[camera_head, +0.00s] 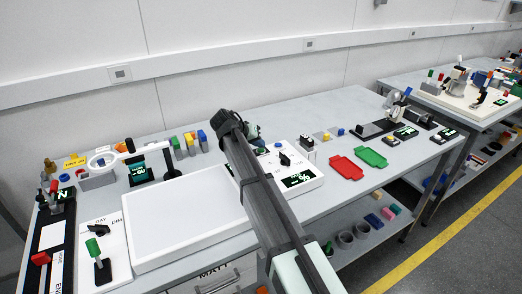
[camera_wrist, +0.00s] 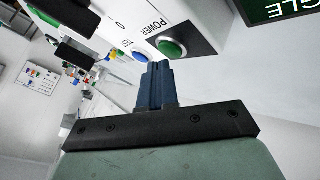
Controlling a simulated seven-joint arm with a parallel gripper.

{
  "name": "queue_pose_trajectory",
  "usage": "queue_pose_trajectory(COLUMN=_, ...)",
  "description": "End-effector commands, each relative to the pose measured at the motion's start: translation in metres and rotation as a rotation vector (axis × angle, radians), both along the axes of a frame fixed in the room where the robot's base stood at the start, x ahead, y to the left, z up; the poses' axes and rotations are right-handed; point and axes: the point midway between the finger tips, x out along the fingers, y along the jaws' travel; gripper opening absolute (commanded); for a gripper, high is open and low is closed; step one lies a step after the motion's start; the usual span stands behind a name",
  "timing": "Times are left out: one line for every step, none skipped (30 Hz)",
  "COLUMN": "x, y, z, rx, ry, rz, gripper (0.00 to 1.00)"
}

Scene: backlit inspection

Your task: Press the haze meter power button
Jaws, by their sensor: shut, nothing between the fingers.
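In the wrist view a green round button (camera_wrist: 173,47) sits in a dark square surround on a white housing (camera_wrist: 200,14), with the word POWER printed beside it. A smaller blue button (camera_wrist: 141,56) is to its left. My gripper (camera_wrist: 157,66) is shut and empty, with its fingertips just below the two buttons in the picture; I cannot tell whether they touch anything. In the head view my arm hides most of my gripper, whose far end shows near the back of the bench. A white unit with a percent display (camera_head: 302,178) stands right of my arm.
A large white panel (camera_head: 185,222) lies left of my arm. Red (camera_head: 346,168) and green (camera_head: 371,157) trays lie to the right. A ring magnifier (camera_head: 103,160) and coloured blocks stand at the back left. A dark green display (camera_wrist: 280,12) is at the wrist view's upper right.

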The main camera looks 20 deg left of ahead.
Motion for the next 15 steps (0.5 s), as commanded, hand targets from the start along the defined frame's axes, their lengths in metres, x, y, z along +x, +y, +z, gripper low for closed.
queue_pose_trajectory(x=0.0, y=0.0, z=0.0, rx=0.0, ry=0.0, rz=0.0, gripper=0.0)
queue_pose_trajectory(x=0.0, y=0.0, z=0.0, rx=0.0, ry=0.0, rz=0.0, gripper=0.0)
queue_pose_trajectory(x=0.0, y=0.0, z=0.0, rx=0.0, ry=0.0, rz=0.0, gripper=0.0)
queue_pose_trajectory(x=0.0, y=0.0, z=0.0, rx=0.0, ry=0.0, rz=0.0, gripper=0.0)
queue_pose_trajectory(x=0.0, y=0.0, z=0.0, rx=0.0, ry=0.0, rz=0.0, gripper=0.0)
queue_pose_trajectory(x=0.0, y=0.0, z=0.0, rx=0.0, ry=0.0, rz=0.0, gripper=0.0)
queue_pose_trajectory(x=-0.0001, y=0.0, z=-0.0001, rx=0.0, ry=0.0, rz=0.0, gripper=0.0)
queue_pose_trajectory(x=0.0, y=-0.0001, z=-0.0003, rx=0.0, ry=0.0, rz=0.0, gripper=0.0)
queue_pose_trajectory(x=0.0, y=0.0, z=-0.0008, rx=0.0, ry=0.0, rz=0.0, gripper=0.0)
queue_pose_trajectory(x=-0.0001, y=0.0, z=-0.0012, rx=0.0, ry=0.0, rz=0.0, gripper=0.0)
queue_pose_trajectory(x=0.0, y=-0.0001, z=-0.0019, rx=0.0, ry=0.0, rz=0.0, gripper=0.0)
queue_pose_trajectory(x=-0.0001, y=0.0, z=-0.003, rx=0.0, ry=0.0, rz=0.0, gripper=0.0)
queue_pose_trajectory(x=-0.0001, y=-0.0001, z=-0.0039, rx=-0.001, ry=0.0, rz=0.001, gripper=0.0)
queue_pose_trajectory(x=-0.0002, y=-0.0001, z=-0.005, rx=-0.001, ry=0.0, rz=0.001, gripper=0.0)
queue_pose_trajectory(x=-0.0001, y=-0.0001, z=-0.0062, rx=-0.001, ry=0.0, rz=0.001, gripper=0.0)
